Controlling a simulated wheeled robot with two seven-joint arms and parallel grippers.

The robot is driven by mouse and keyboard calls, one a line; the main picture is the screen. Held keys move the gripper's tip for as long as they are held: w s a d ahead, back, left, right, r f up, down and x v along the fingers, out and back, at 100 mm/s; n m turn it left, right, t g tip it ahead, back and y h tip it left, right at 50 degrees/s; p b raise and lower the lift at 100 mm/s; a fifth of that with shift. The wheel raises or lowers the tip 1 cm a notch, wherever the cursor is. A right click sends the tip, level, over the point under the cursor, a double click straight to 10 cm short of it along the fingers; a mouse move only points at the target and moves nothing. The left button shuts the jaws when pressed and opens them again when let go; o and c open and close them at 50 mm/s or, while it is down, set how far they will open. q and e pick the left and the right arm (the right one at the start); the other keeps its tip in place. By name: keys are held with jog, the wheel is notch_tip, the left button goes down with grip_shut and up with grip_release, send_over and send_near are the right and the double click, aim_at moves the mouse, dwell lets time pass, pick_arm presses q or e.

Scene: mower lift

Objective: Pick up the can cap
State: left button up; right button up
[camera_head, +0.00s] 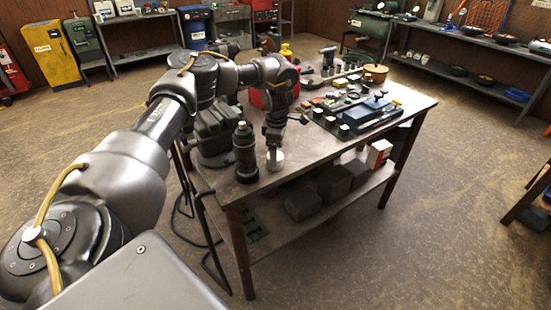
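A small pale round piece (276,160), which looks like the can cap, is at the near left part of the workbench (300,155). My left arm reaches in from the left, and my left gripper (273,148) points down right at the pale piece. The gripper covers part of it. The fingers are too small and dark to tell whether they are open or shut on it. A dark cylindrical can (245,155) with a narrower top stands upright just left of the gripper. My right gripper is not in view.
A dark machine block (213,133) stands left of the can. A blue-grey device (365,112) with small parts lies on the bench's right half, with a brown pot (375,73) behind. Dark boxes (303,203) sit on the lower shelf. Bare bench top lies right of the gripper.

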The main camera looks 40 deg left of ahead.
pick_arm(q)
jog(key=shift+f+p, duration=0.5)
jog(key=shift+f, duration=1.35)
jog(key=c, duration=1.1)
